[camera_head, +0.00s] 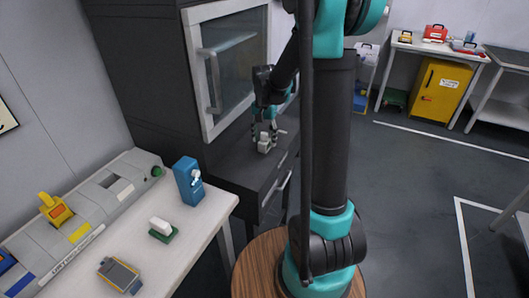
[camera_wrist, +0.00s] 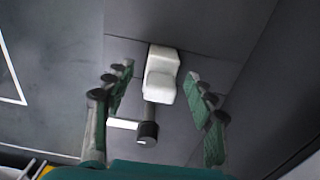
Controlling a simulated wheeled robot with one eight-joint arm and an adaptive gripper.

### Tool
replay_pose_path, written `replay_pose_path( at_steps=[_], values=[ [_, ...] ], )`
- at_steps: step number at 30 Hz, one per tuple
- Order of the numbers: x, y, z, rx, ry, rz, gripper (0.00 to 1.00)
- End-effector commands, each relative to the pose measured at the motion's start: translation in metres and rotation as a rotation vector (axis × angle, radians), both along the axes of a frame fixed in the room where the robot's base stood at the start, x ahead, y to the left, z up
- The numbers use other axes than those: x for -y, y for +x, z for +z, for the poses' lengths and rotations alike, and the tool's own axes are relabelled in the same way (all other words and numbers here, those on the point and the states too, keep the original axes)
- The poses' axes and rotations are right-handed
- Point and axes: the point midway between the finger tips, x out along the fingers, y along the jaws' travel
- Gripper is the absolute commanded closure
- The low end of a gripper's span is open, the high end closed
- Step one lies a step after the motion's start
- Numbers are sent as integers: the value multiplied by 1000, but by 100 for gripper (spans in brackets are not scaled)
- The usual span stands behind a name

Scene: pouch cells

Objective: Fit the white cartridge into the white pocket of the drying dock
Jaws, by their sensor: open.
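The white cartridge (camera_head: 264,146) rests on the dark cabinet top below the glass-door unit. It also shows in the wrist view (camera_wrist: 161,75) as a pale stepped block. My gripper (camera_head: 267,127) is just above it, pointing down. In the wrist view my gripper's fingers (camera_wrist: 163,95) are spread, one on each side of the cartridge, with gaps visible. The drying dock (camera_head: 98,207) is a long grey unit on the white table at left. Its pocket with a white label (camera_head: 122,186) looks empty. A yellow cartridge (camera_head: 55,209) sits farther along the dock.
On the white table (camera_head: 205,222) are a blue holder (camera_head: 188,181), a white block on a green base (camera_head: 162,228) and a grey-yellow device (camera_head: 120,274). The glass door (camera_head: 232,62) with its handle stands behind my gripper. A yellow cabinet (camera_head: 440,90) is far right; floor between is clear.

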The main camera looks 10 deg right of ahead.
Motion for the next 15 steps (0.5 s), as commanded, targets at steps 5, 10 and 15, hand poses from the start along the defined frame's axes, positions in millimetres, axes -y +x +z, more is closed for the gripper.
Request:
replay_pose_path(
  at_steps=[5, 10, 15],
  values=[
    [0, 0, -19, 0, 0, 0, 45],
    [0, 0, -21, 0, 0, 0, 45],
    [0, 0, -21, 0, 0, 0, 52]
  ],
)
